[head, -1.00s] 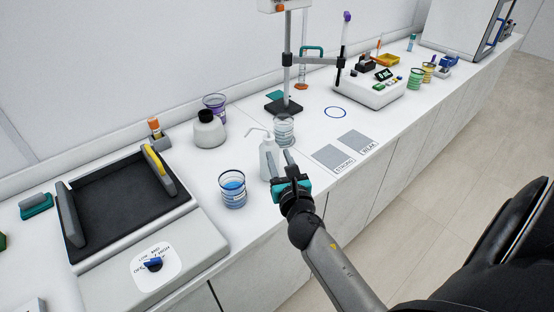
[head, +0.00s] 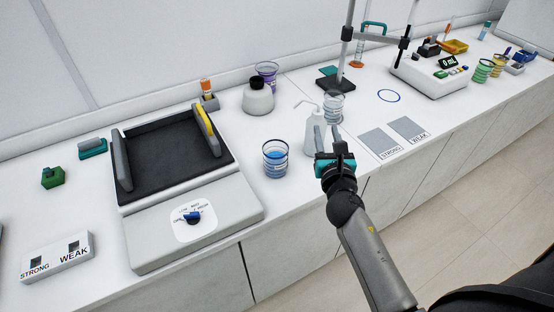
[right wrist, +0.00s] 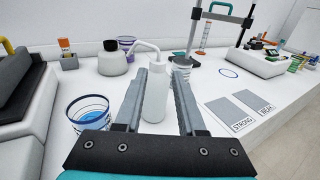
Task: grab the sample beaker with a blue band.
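The sample beaker with a blue band (head: 275,160) stands upright on the white bench, right of the black-topped shaker, with blue at its base. It also shows in the right wrist view (right wrist: 88,112), low and left of my fingers. My right gripper (head: 334,142) is open and empty, to the right of the beaker and apart from it. In the right wrist view the spread fingers (right wrist: 158,95) frame a white wash bottle (right wrist: 155,98) ahead; whether they touch it is unclear. My left gripper is not in view.
The wash bottle (head: 314,133) stands right of the beaker. A clear beaker (head: 333,108) stands behind it by the clamp stand. A black-capped bottle (head: 258,98) and purple-marked beaker (head: 267,72) stand behind. The shaker (head: 240,203) borders the left. STRONG and WEAK pads (head: 380,143) lie right.

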